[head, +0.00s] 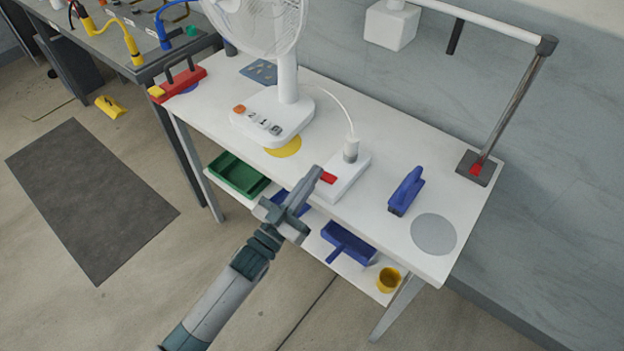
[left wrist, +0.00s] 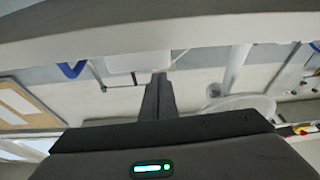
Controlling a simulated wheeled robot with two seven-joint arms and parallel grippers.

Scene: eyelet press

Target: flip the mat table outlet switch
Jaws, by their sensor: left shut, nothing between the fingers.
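The outlet block (head: 346,178) is white and lies on the white table. A red switch (head: 328,177) shows at its near left end, and a white plug (head: 351,149) stands in its far end with a cord to the fan. My left gripper (head: 316,171) is shut and empty. Its fingertips are at the table's front edge, just left of the red switch; I cannot tell whether they touch. In the left wrist view, the shut fingers (left wrist: 158,95) point toward the table edge, and the switch cannot be made out. My right gripper is in neither view.
The white table (head: 400,142) carries a white fan (head: 272,122), a blue brush-like tool (head: 406,190), a grey disc (head: 433,234) and a lamp base (head: 478,168). Below, a shelf holds a green tray (head: 237,173), a blue dustpan (head: 348,243) and a yellow mug (head: 388,280).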

